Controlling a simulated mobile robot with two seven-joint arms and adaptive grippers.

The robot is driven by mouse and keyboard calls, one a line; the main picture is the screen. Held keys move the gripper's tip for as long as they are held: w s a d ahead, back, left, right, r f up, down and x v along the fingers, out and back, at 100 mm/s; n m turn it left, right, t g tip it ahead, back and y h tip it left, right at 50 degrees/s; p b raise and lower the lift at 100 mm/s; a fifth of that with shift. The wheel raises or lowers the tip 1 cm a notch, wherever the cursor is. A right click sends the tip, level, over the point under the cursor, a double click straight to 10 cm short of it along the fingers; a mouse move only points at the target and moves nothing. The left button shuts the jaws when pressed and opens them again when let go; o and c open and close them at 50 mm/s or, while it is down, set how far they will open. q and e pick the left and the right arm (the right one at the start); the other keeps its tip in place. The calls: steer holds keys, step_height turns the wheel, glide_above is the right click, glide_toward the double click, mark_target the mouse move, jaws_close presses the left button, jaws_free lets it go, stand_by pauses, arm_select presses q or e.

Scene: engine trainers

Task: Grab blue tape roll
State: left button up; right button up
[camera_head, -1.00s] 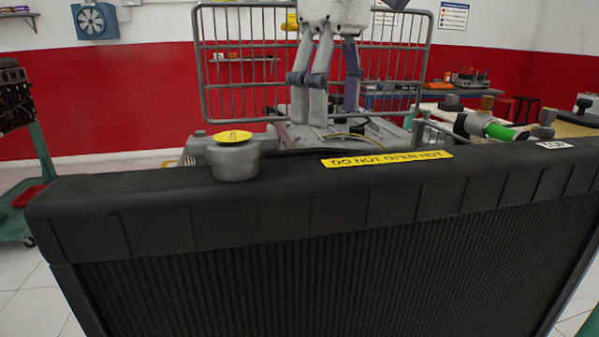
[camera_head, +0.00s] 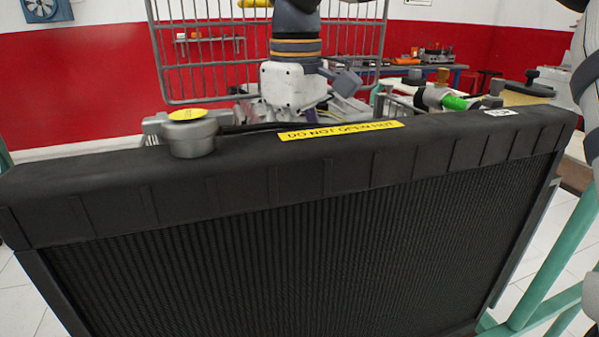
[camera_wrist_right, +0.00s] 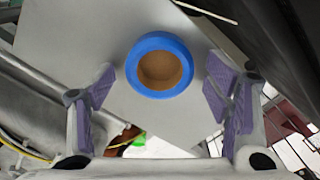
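The blue tape roll (camera_wrist_right: 159,65), a blue ring with a brown inside, lies on a flat light-grey surface in the right wrist view. My right gripper (camera_wrist_right: 161,87) is open, with its purple-padded fingers apart on either side of the roll in that view and nothing between them. I cannot tell its height above the roll. In the head view the right gripper's white body (camera_head: 292,86) is low behind the radiator (camera_head: 300,240); its fingertips and the roll are hidden there. My left gripper is not in view.
The wide black radiator fills the foreground, with a yellow cap (camera_head: 188,114) at its left. A metal grille (camera_head: 200,75) stands behind the gripper. A green-ended part (camera_head: 455,102) is to the right. Cables and engine parts crowd the area around the gripper.

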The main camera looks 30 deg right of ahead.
steer(key=c, duration=1.1)
steer(key=shift+r, duration=0.1)
